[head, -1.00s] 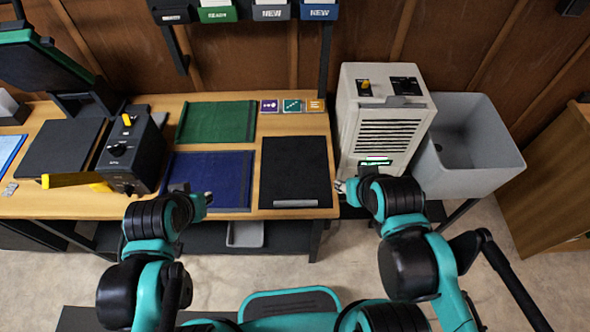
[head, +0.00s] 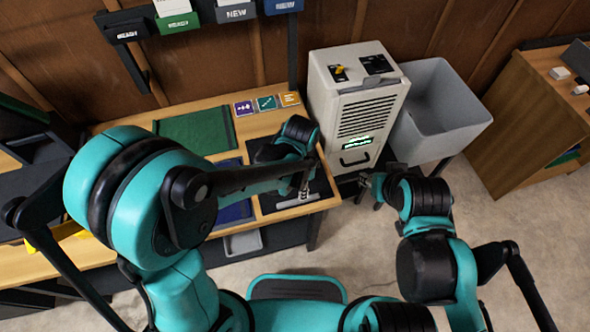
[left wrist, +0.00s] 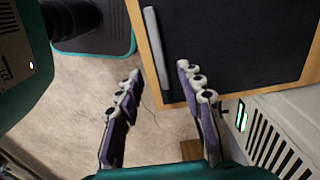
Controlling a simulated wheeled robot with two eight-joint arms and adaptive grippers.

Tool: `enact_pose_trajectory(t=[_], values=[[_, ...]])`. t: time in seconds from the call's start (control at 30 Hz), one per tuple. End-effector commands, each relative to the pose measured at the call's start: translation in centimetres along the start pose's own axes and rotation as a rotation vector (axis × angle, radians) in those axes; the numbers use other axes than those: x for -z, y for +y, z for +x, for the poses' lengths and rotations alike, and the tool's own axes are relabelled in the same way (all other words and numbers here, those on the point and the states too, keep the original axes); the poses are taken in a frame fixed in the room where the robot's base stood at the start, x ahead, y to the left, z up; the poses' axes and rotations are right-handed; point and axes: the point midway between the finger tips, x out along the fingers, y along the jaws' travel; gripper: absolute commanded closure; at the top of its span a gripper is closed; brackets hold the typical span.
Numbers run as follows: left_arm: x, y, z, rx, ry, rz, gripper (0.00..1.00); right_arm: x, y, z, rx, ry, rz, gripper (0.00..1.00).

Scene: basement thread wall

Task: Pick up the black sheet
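The black sheet (head: 322,182) lies flat at the right end of the wooden table, with a grey strip along its front edge. My left arm and gripper cover much of it in the head view. The left wrist view shows the sheet (left wrist: 235,50) and its grey strip (left wrist: 157,50) plainly. My left gripper (head: 304,190) is over the sheet's front part; in the left wrist view its two fingers (left wrist: 160,72) are spread with nothing between them, near the strip and table edge. My right gripper (head: 368,188) is off the table, in front of the white machine; its opening is unclear.
Blue (head: 233,212) and green (head: 195,132) sheets lie left of the black one. Small coloured cards (head: 266,103) lie behind it. A white vented machine (head: 352,160) stands close to the table's right end, beside a grey bin (head: 425,150). Floor is open in front.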

Motion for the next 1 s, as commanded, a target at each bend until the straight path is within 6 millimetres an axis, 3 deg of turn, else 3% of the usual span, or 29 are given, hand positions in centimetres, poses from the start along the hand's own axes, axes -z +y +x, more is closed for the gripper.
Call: enact_pose_trajectory(t=[0.37,0.6,0.87,1.0], values=[[0.2,0.1,3.9,-0.003,-0.003,0.009,0.62,-0.9,0.0,1.3,0.000,0.000,0.000,0.60],[0.4,0.1,7.6,-0.003,-0.002,0.008,0.62,-2.0,0.0,2.8,0.000,0.000,0.000,0.60],[0.4,0.1,7.9,-0.003,-0.002,0.007,0.62,-1.9,0.0,2.7,0.000,0.000,0.000,0.60],[0.4,0.1,7.8,-0.003,-0.002,0.007,0.96,-1.9,0.0,2.7,0.000,0.000,0.000,0.60]])
